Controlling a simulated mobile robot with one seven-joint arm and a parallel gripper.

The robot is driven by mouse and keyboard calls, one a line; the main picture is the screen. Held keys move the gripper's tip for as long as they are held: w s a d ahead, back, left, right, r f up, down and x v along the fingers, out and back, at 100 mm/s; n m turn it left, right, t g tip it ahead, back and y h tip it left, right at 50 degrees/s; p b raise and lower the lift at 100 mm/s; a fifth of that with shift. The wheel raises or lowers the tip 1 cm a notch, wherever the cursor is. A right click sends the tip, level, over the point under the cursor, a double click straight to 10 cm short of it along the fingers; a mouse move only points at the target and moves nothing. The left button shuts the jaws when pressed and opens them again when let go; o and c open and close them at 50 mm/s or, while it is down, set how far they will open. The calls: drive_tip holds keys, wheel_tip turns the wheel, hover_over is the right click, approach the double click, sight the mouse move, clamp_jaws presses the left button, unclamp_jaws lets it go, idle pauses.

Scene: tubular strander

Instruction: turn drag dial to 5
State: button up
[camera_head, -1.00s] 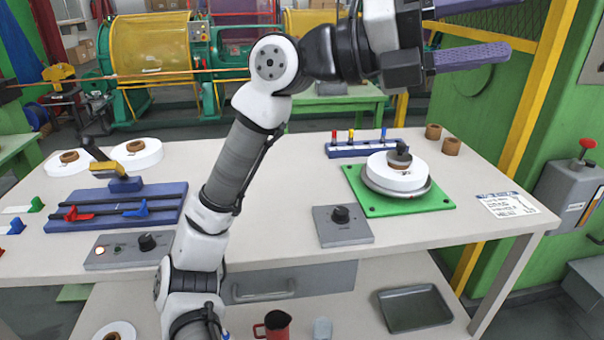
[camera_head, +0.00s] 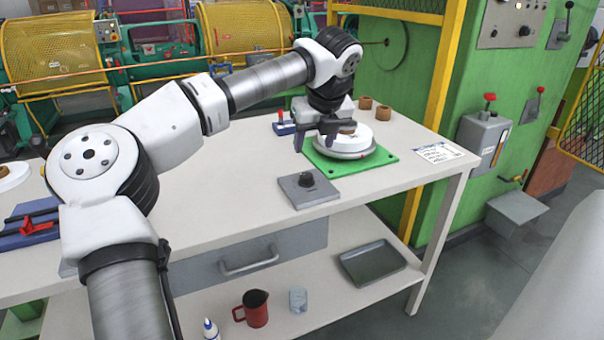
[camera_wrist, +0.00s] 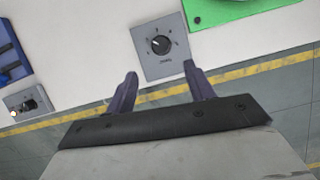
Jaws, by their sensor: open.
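The drag dial is a black knob (camera_head: 306,180) on a grey square box (camera_head: 318,194) near the table's front edge. In the wrist view the knob (camera_wrist: 160,45) lies beyond the fingertips, roughly centred between them. Its pale pointer mark seems to aim up and left; the scale around it is too small to read surely. My gripper (camera_head: 316,143) is open and empty, raised above the table; in the head view it appears just above the knob, apart from it. Its two dark fingers also show in the wrist view (camera_wrist: 160,70).
A green plate (camera_head: 378,160) with a white reel (camera_head: 345,138) stands right behind the dial box. A blue rack (camera_head: 285,128) is behind my gripper. A paper sheet (camera_head: 438,152) lies at the right. A second grey control box (camera_wrist: 27,103) shows at the left in the wrist view.

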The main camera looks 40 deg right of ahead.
sight(307, 175)
drive_tip(key=p+x, duration=0.1)
drive_tip(key=x, duration=1)
drive_tip(key=shift+d+f, duration=0.1)
drive_tip(key=shift+f, duration=0.3)
drive_tip(key=c, duration=1)
